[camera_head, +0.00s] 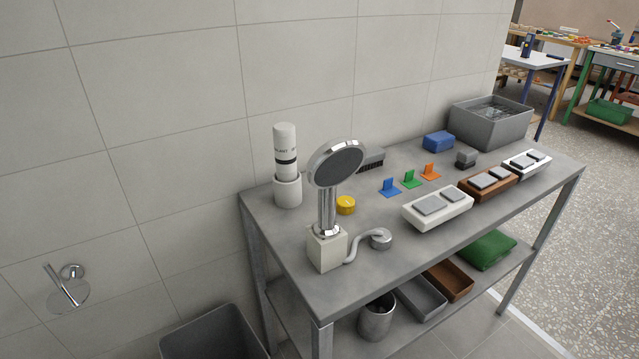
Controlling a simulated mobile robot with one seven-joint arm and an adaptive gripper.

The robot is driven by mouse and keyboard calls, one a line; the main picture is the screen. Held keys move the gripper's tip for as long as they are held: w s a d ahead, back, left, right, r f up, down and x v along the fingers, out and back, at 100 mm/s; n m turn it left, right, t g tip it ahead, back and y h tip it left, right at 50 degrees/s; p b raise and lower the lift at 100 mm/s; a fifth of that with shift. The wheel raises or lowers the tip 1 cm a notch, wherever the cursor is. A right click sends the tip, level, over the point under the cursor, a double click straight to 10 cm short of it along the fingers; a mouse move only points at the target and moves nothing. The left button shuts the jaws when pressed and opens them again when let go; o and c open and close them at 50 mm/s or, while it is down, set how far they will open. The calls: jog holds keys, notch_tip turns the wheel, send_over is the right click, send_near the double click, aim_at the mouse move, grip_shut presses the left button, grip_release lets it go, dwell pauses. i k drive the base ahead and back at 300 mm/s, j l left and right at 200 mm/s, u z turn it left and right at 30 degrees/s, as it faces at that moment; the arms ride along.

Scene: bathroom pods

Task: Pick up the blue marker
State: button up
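A small blue marker (390,187), shaped like a folded tab with an upright plate on a flat foot, stands on the grey table (290,236). It is the leftmost of a row of similar tabs. A green tab (409,180) and an orange tab (430,172) stand to its right, apart from it. My gripper is not in view.
A shower head (337,165) on a pale block stands front left of the marker. A yellow disc (346,205), a white switch plate (437,208), a dark brush (371,160) and a blue block (438,141) surround the tabs. The tiled wall is behind.

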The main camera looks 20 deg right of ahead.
aim_at(389, 190)
jog(key=l+u, duration=0.45)
jog(key=k+l+u, duration=0.1)
jog(key=l+u, duration=0.35)
jog(key=k+l+u, duration=0.15)
jog(key=l, duration=0.2)
jog(key=k+l+u, duration=0.15)
jog(key=l, duration=0.25)
jog(key=k+l+u, duration=0.2)
jog(key=l, duration=0.15)
jog(key=k+l, duration=0.2)
jog(key=l, duration=0.25)
jog(key=k+l, duration=0.2)
jog(key=l, duration=0.2)
jog(key=k+l, duration=0.25)
jog(key=l, duration=0.2)
jog(key=k+l+u, duration=0.1)
jog(key=l, duration=0.35)
jog(key=i, duration=0.4)
